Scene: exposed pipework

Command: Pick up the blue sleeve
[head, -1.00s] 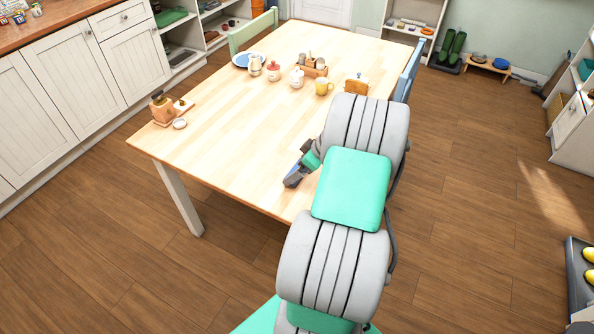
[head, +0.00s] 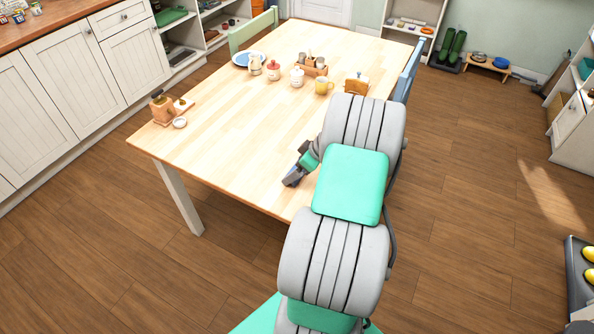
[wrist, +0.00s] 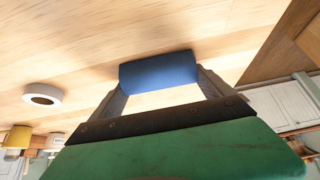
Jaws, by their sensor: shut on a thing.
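The blue sleeve (wrist: 158,70) is a short, plain blue piece lying crosswise between the two fingers of my gripper (wrist: 160,84) in the wrist view. The fingers are shut on its two ends. Pale wooden tabletop shows behind it. In the head view my gripper (head: 292,178) is over the near right part of the table, with only a small bit of blue showing at it. My arm hides part of that area. I cannot tell how far the sleeve is from the tabletop.
The wooden table (head: 215,130) is mostly bare on its near left. A yellow mug (head: 324,86), a toast holder (head: 356,84) and jars stand toward the back. A white ring (wrist: 42,95) shows left in the wrist view.

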